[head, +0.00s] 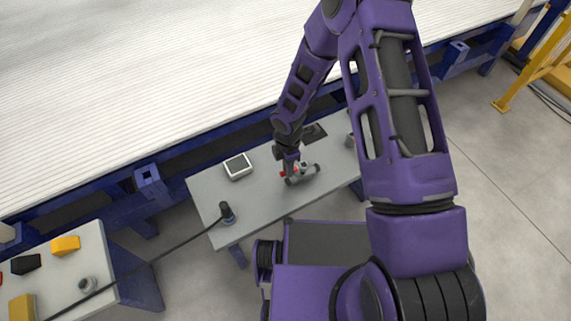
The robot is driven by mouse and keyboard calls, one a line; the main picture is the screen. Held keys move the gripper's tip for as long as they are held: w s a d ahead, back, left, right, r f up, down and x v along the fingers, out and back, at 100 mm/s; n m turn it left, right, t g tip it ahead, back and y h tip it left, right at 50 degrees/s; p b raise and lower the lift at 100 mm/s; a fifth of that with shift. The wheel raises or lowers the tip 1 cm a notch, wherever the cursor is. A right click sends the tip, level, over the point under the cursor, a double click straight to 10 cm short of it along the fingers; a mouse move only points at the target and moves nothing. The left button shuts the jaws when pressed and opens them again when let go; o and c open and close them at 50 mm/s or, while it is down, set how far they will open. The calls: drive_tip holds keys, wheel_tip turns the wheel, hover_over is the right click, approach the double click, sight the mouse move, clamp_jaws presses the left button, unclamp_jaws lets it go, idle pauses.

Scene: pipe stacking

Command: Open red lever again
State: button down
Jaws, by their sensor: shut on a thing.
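My gripper (289,171) reaches down from above and is shut on the red lever. The fingers are small and dark here, and they hide part of the lever, so its exact angle cannot be told.
The grey table (215,187) also bears a white box with a dark screen (238,166), an upright dark fitting with a black hose (227,212), and a black flat item (314,132). A side table (100,251) at lower left holds yellow and black blocks. A large white ribbed surface (130,90) lies behind.

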drive_tip(key=shift+s+d+n, duration=0.15)
drive_tip(key=shift+s+n, duration=0.05)
drive_tip(key=shift+n, duration=0.3)
drive_tip(key=shift+s, duration=0.1)
drive_tip(key=c, duration=0.8)
unclamp_jaws()
wheel_tip(320, 180, up, 12)
drive_tip(key=p, duration=0.3)
drive_tip(key=shift+s, duration=0.1)
